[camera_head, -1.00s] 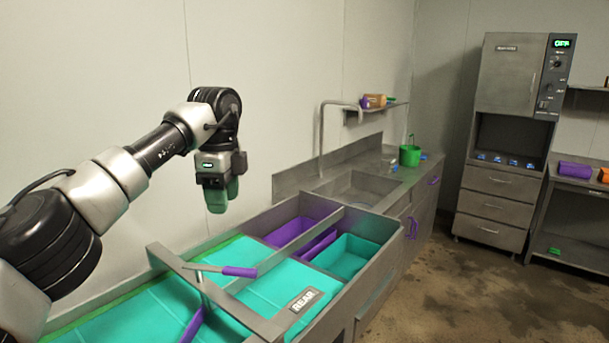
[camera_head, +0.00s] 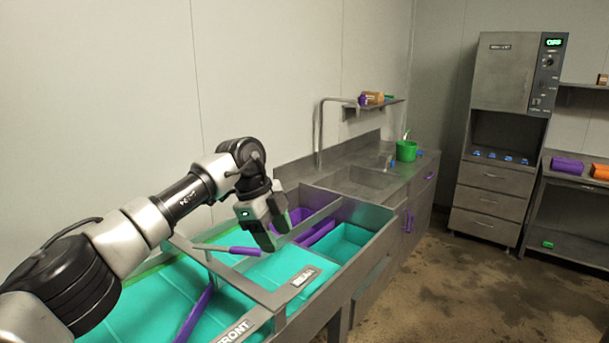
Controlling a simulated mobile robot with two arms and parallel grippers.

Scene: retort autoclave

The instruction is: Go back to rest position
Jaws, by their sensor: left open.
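My left gripper (camera_head: 275,235) is in the middle of the head view, above the long metal trough bench. It points down, open and empty, with its fingers apart. My left arm comes in from the left edge over the bench. My right gripper is not in view.
The trough bench (camera_head: 377,222) has teal and purple compartments and plates marked REAR (camera_head: 303,277) and FRONT. A purple-handled tool (camera_head: 243,250) lies across it near my gripper. A sink (camera_head: 352,186), a green bucket (camera_head: 406,151) and an autoclave cabinet (camera_head: 503,80) stand farther back. Floor at right is clear.

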